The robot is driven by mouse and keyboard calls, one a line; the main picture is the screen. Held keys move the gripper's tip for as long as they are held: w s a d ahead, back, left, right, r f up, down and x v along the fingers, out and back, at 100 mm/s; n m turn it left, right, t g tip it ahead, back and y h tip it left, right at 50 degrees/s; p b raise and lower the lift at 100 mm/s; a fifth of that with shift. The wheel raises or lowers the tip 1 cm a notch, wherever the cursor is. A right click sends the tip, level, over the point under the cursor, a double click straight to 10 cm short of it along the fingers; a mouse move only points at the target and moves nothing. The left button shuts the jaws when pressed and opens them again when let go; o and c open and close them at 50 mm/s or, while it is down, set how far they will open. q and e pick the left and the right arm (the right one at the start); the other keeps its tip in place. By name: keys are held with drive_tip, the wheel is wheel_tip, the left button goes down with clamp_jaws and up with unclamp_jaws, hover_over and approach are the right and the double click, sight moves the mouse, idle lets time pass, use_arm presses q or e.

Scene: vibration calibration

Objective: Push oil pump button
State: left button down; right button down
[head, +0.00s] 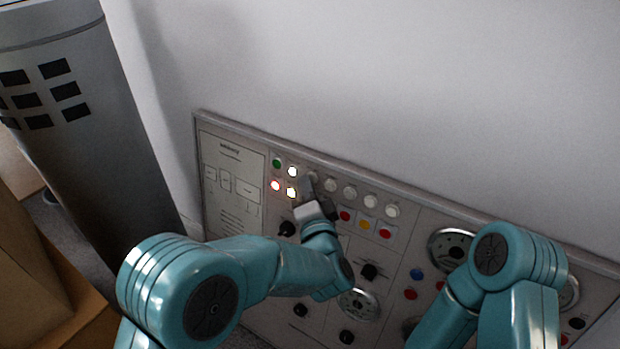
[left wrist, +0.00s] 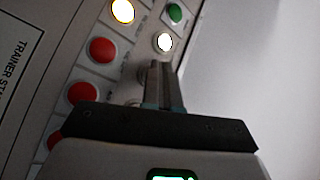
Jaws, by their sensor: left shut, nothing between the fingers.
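A grey control panel (head: 232,208) with rows of buttons and knobs leans along the white wall. Its button labels are too small or blurred to read, so I cannot tell which is the oil pump button. My left gripper (head: 308,184) is shut and empty at the upper button rows, just right of two lit white buttons (head: 292,171) (head: 291,192). In the left wrist view, the shut fingertips (left wrist: 160,72) are close to a lit white button (left wrist: 165,42) and partly cover a pale button beside it. I cannot tell whether they touch. My right gripper is not in view.
A green button (head: 276,162) and a lit red one (head: 275,185) are at the panel's upper left. Pale buttons (head: 350,193) continue to the right, above dials and knobs. A grey cylinder (head: 75,110) stands at the left, near a brown box (head: 30,260).

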use_arm(q)
drive_tip(key=shift+s, duration=0.1)
drive_tip(key=shift+s+a+r, duration=0.15)
drive_tip(key=shift+s+a, duration=0.3)
drive_tip(key=shift+s, duration=0.1)
drive_tip(key=s+a, duration=0.1)
drive_tip(key=s, duration=0.1)
drive_tip(key=s+a+r, duration=0.1)
drive_tip(key=s, duration=0.1)
drive_tip(key=shift+a, duration=0.4)
drive_tip(key=shift+a, duration=0.1)
idle(0.4)
